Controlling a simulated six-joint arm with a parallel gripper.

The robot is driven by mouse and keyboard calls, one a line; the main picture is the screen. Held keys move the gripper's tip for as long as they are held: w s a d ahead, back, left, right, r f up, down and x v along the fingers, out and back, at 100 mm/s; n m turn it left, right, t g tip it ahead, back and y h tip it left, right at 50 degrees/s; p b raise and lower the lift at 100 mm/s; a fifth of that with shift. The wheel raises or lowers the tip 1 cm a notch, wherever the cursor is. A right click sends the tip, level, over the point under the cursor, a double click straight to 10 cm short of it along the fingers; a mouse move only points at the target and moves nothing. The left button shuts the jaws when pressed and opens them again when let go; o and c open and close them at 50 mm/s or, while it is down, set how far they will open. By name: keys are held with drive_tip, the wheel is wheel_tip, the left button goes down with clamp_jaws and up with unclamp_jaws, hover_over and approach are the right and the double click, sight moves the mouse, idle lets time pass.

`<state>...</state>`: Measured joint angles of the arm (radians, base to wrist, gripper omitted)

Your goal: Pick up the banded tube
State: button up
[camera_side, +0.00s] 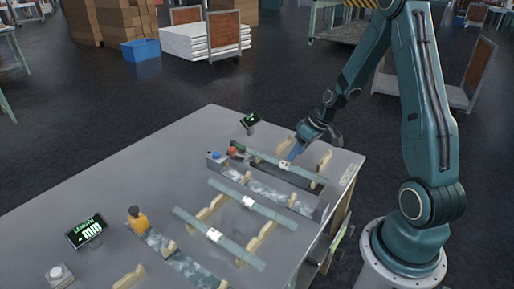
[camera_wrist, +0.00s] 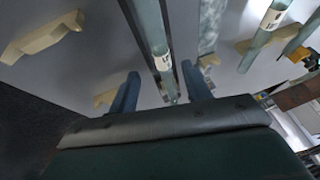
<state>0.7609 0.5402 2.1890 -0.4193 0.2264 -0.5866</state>
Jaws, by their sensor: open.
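Three pale green glass tubes, each with a white marked band, lie roughly parallel on the table: a back tube (camera_side: 262,156), a middle tube (camera_side: 226,191) and a front tube (camera_side: 190,220). I cannot tell which one the task means by banded. My gripper (camera_side: 293,153) is open over the back tube, near its white band. In the wrist view the two blue fingers (camera_wrist: 160,70) stand on either side of a tube (camera_wrist: 148,22), whose band (camera_wrist: 163,62) shows between them. A second tube (camera_wrist: 257,45) lies farther right. Contact with the tube cannot be told.
Cream notched supports (camera_side: 261,236) hold the tubes above the grey table (camera_side: 150,155). A length display (camera_side: 86,231) stands front left. The table's left part is mostly clear.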

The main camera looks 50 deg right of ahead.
sight(285, 166)
drive_tip(key=shift+x, duration=2.55)
drive_tip(key=shift+a, duration=0.15)
drive_tip(key=shift+c, duration=0.2)
clamp_jaws()
